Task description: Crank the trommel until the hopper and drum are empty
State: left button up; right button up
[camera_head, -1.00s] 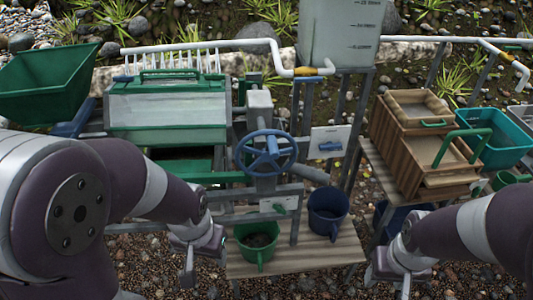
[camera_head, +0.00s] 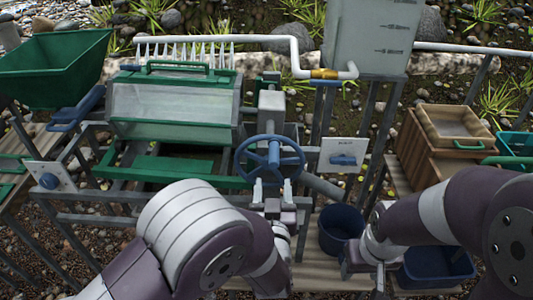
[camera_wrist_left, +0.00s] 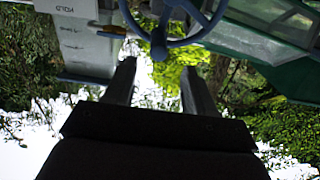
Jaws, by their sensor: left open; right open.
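The blue crank wheel (camera_head: 270,160) stands at the right end of the trommel. The trommel drum housing (camera_head: 172,105) has a clear panel and green trim; I cannot make out what is inside. The green hopper (camera_head: 55,68) is at the upper left, and no material shows on its visible inner walls. My left gripper (camera_head: 273,190) is open just below the wheel's lower rim. In the left wrist view the wheel (camera_wrist_left: 172,22) lies just beyond the open fingers, with its handle knob between them. My right gripper (camera_head: 365,270) is open and empty, low beside the blue bucket.
A grey water tank (camera_head: 372,35) stands behind on the right, fed by a white pipe (camera_head: 260,38). A blue bucket (camera_head: 340,228) sits on the wooden shelf. Wooden boxes (camera_head: 450,130) and a blue tub (camera_head: 435,268) are at the right.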

aim_at(274, 166)
pick_arm(q)
jog(key=w+b, duration=0.1)
jog(key=w, duration=0.7)
jog(key=shift+w+b, duration=0.15)
jog(key=shift+b, duration=0.25)
jog(key=shift+w+d+r, duration=0.1)
jog(key=shift+w, duration=0.7)
jog(key=c, duration=1)
